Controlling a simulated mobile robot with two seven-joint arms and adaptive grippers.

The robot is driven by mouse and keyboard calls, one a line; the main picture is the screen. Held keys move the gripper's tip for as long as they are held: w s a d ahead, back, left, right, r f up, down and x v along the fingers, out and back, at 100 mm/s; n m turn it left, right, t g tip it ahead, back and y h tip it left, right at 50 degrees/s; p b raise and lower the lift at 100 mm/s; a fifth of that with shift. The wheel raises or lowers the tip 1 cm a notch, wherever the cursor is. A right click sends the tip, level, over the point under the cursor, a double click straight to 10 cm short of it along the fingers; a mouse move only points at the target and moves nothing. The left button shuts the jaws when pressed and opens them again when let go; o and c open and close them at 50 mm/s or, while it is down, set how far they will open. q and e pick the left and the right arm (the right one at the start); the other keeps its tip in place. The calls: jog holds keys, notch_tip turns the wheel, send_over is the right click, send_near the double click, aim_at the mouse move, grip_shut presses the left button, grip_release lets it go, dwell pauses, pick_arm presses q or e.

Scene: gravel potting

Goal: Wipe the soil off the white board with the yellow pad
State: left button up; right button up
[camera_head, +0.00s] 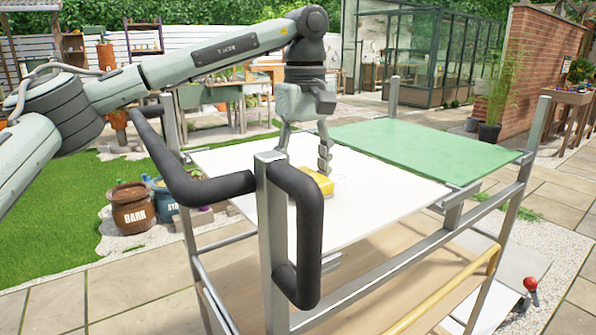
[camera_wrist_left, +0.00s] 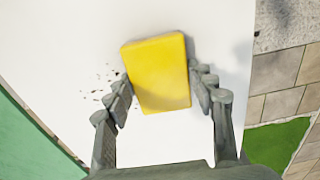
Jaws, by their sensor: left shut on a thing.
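The white board (camera_head: 372,192) lies flat on top of a metal-framed cart, and it also shows in the left wrist view (camera_wrist_left: 160,148). The yellow pad (camera_head: 318,180) is at the board's surface, and in the left wrist view the pad (camera_wrist_left: 157,75) sits tilted between the fingers. My left gripper (camera_head: 308,165) points down and is shut on the pad's sides. Dark soil specks (camera_wrist_left: 113,78) lie on the board just left of the pad in the left wrist view. I cannot tell what lies under the pad. My right gripper is not in view.
A green panel (camera_head: 425,146) adjoins the white board on the cart's top. Metal corner posts (camera_head: 393,97) and a black padded handle (camera_head: 298,235) rise around the board. A wooden lower shelf (camera_head: 385,285) lies below.

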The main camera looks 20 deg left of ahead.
aim_at(355, 176)
pick_arm(q)
jog(key=shift+w+d, duration=0.35)
jog(key=shift+w+d+f, duration=0.1)
jog(key=shift+w+d, duration=0.6)
jog(key=shift+w, duration=0.2)
jog(key=shift+w+d+f, duration=0.1)
jog(key=shift+w+d, duration=0.55)
jog(key=shift+w, duration=0.25)
jog(key=shift+w+d+r, duration=0.1)
jog(key=shift+w+d, duration=0.95)
jog(key=shift+w, duration=0.25)
jog(key=shift+w+d+r, duration=0.1)
jog(key=shift+w+d, duration=0.9)
jog(key=shift+w, duration=0.4)
jog(key=shift+f, duration=0.15)
